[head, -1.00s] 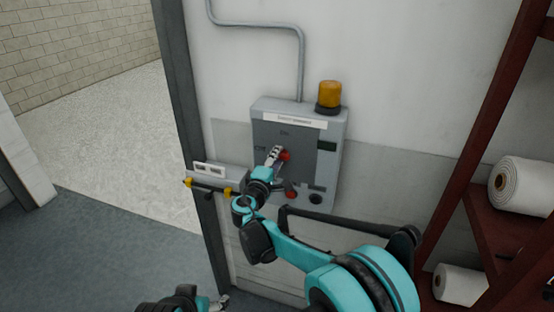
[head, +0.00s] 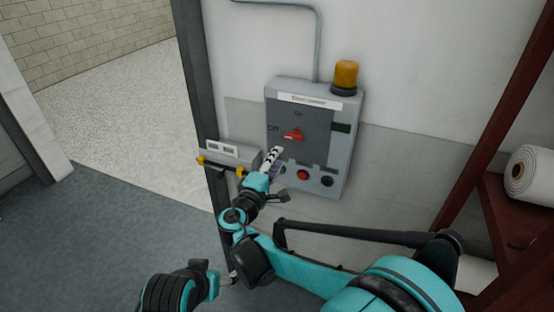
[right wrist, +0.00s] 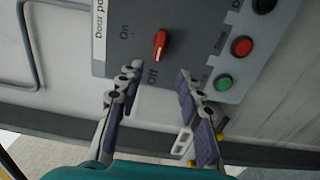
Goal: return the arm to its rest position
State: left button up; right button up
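A grey control box (head: 353,150) hangs on the wall and carries a red rotary knob (head: 293,135). In the right wrist view the knob (right wrist: 160,45) lies in line with the "Off" label, with "On" to one side. My right gripper (head: 275,155) is below and left of the knob, clear of it. In the right wrist view its two fingers (right wrist: 158,82) are spread apart with nothing between them. My left gripper (head: 232,279) is low in the head view, mostly hidden behind its own arm, and its fingers are not clear.
A red button (right wrist: 242,46) and a green button (right wrist: 224,83) sit on the box near my right fingers. An orange lamp (head: 346,74) tops the box. A yellow-ended barrier device (head: 232,151) is close left of my right gripper. A dark red shelf (head: 500,215) holds white rolls at right.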

jog(key=s+d+f+m+g+b, duration=0.1)
jog(key=s+d+f+m+g, duration=0.15)
jog(key=d, duration=0.45)
jog(key=s+d+f+m+g+b, duration=0.1)
jog(key=s+d+f+m+g, duration=0.1)
jog(key=s+d, duration=0.3)
jog(key=s+d+f+m+g+b, duration=0.1)
jog(key=s+d+f+m+g, duration=0.15)
jog(key=d, duration=0.55)
jog(key=s+d+f+m+g+y+b, duration=0.1)
jog(key=s+f+m+y, duration=0.1)
jog(key=s+f, duration=0.3)
jog(key=s+d+f+m+g+y+b, duration=0.1)
jog(key=s+f+m, duration=0.4)
jog(key=s, duration=0.8)
jog(key=f+g+y, duration=0.1)
jog(key=y, duration=0.1)
jog(key=shift+s+d+m+y, duration=0.3)
jog(key=shift+d, duration=0.1)
